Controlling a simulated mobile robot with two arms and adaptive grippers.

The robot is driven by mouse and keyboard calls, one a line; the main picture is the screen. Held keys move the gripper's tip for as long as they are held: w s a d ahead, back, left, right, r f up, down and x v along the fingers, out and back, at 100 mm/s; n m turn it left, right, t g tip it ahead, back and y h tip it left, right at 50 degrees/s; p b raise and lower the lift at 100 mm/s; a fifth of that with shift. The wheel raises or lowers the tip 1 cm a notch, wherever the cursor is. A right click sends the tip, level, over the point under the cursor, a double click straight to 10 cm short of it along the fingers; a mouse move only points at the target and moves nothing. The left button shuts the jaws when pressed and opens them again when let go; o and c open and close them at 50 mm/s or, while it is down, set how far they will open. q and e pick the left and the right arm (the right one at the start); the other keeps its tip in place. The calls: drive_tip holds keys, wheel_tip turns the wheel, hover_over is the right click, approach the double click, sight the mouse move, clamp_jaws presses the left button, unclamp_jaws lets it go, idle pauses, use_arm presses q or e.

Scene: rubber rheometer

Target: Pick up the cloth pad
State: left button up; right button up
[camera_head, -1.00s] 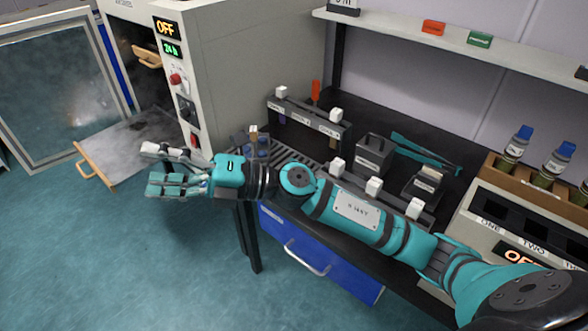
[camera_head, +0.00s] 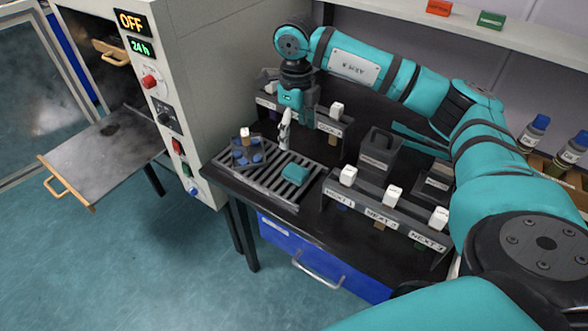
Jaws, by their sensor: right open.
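A small teal pad, which looks like the cloth pad (camera_head: 295,173), lies on the dark slotted rack (camera_head: 262,190) on the black bench. My right gripper (camera_head: 285,142) points down above the back part of the rack, behind the pad and a little to its left in the picture. It is open, seen nearly edge-on, with nothing visible between its fingers. It appears apart from the pad. My left gripper is not in view.
A clear holder with blue pieces (camera_head: 247,152) stands on the rack's left part. A labelled block with white-topped items (camera_head: 385,207) is to the right, and another (camera_head: 331,124) is behind. The oven (camera_head: 200,80) stands at left with its tray (camera_head: 105,155) out.

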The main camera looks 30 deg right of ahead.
drive_tip(key=p, duration=0.1)
hover_over(295, 170)
wheel_tip(295, 170, down, 7)
drive_tip(key=shift+w+f, duration=0.1)
drive_tip(key=shift+s+f, duration=0.2)
drive_tip(key=shift+f, duration=0.55)
wheel_tip(295, 170, down, 5)
drive_tip(key=shift+r+p, duration=0.2)
drive_tip(key=shift+p, duration=0.7)
drive_tip(key=c, duration=1)
drive_tip(key=shift+c, duration=0.2)
drive_tip(key=shift+r, duration=0.1)
